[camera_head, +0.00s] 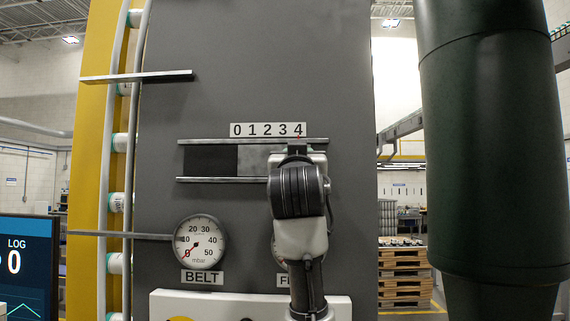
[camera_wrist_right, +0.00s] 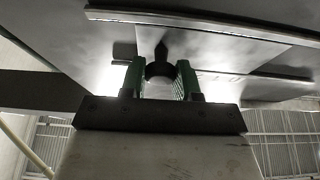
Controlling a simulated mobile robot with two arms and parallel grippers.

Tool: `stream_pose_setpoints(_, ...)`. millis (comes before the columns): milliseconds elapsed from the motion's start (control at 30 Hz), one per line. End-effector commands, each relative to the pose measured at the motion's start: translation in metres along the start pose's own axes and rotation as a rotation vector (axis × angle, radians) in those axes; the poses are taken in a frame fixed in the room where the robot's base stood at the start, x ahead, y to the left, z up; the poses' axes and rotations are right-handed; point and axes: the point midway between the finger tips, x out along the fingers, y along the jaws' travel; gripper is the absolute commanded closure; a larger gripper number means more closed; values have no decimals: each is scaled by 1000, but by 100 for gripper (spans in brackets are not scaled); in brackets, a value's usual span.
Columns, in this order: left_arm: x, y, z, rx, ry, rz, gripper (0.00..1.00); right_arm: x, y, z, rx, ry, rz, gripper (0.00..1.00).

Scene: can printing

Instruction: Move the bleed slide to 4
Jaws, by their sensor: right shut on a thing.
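The bleed slide is a plate between two horizontal rails (camera_head: 200,180) on the grey panel. Its bare grey part (camera_head: 251,160) shows left of my right gripper, with a dark opening (camera_head: 210,159) further left. A scale label (camera_head: 268,130) above reads 0 to 4, and a small red mark sits just under the 4. My right gripper (camera_head: 297,150) is at the slide's right end, below the 4. In the right wrist view, my right gripper (camera_wrist_right: 160,80) has its green fingers on either side of the slide's dark knob (camera_wrist_right: 160,68). My left gripper is not in view.
A BELT gauge (camera_head: 199,243) is at lower left of the panel, its red needle near 0. A second gauge is mostly hidden behind my right arm. A dark green column (camera_head: 490,150) stands to the right. A screen (camera_head: 28,265) is at lower left.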

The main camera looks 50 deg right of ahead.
Motion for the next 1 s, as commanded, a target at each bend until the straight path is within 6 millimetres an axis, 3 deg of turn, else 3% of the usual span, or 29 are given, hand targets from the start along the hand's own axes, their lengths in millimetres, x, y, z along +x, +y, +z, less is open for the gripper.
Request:
stream_pose_setpoints(67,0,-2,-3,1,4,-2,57,0,0,0,-1,0,1,100)
stream_pose_setpoints(100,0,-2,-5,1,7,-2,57,0,0,0,-1,0,1,66)
stream_pose_setpoints(233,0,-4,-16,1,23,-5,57,0,0,0,-1,0,0,46)
stream_pose_setpoints(633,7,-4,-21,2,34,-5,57,-10,-2,2,0,3,-4,45)
stream_pose_setpoints(1000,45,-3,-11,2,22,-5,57,-81,0,4,3,4,-3,45)
